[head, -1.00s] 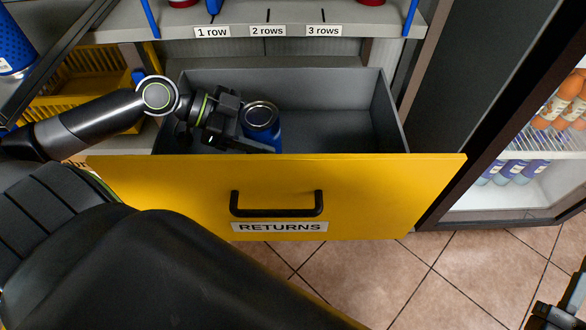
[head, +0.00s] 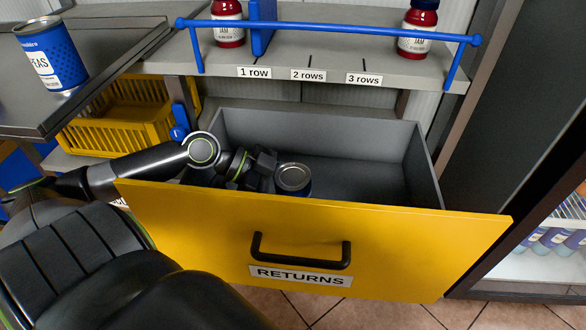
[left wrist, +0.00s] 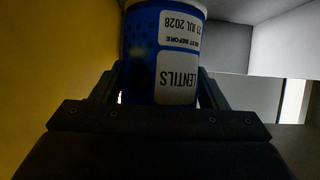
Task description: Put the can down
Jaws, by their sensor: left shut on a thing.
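The can (head: 294,178) is blue with a silver lid, and its lid shows in the head view inside the open drawer. In the left wrist view the can (left wrist: 178,55) carries a white label reading LENTILS and a best-before date of 21 JUL 2028. My left gripper (head: 272,180) is inside the drawer, shut on the can, with a finger on each side of it. The yellow drawer front (head: 200,225) is marked RETURNS. Whether the can's base touches the drawer floor is hidden by the drawer front. My right gripper is out of view.
The drawer's grey floor (head: 365,175) is clear right of the can. A shelf (head: 315,62) with a blue rail, two jam jars and row labels stands above. Another blue can (head: 52,55) stands on a dark tray at upper left, above a yellow crate (head: 115,122).

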